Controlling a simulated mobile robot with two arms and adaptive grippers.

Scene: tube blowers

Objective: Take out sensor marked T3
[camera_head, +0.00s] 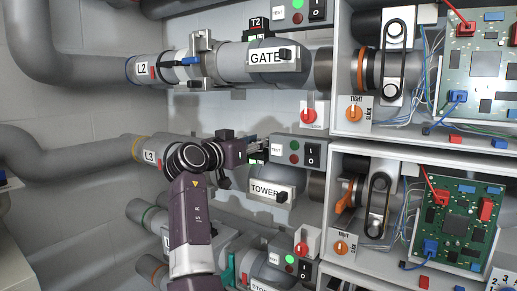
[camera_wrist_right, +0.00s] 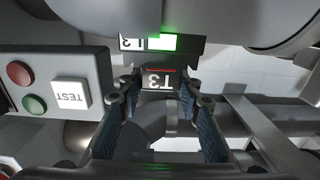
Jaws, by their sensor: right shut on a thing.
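The sensor marked T3 (camera_wrist_right: 158,82) is a dark block with an upside-down white label and a red line in the right wrist view. My right gripper (camera_wrist_right: 158,95) has its two fingertips on either side of it and is shut on it. Just beyond it is a dark holder with a white label and a lit green panel (camera_wrist_right: 161,43). I cannot tell whether the sensor is still seated there. In the head view my right gripper (camera_head: 254,148) is beside the L3 pipe, and the sensor is hidden. My left gripper is not in view.
A grey TEST box (camera_head: 298,150) is close to the right of my gripper, with the TOWER pipe (camera_head: 270,190) below. The GATE pipe (camera_head: 268,57) runs above, near a T2 unit (camera_head: 257,24). Shelves with circuit boards (camera_head: 447,222) stand at the right.

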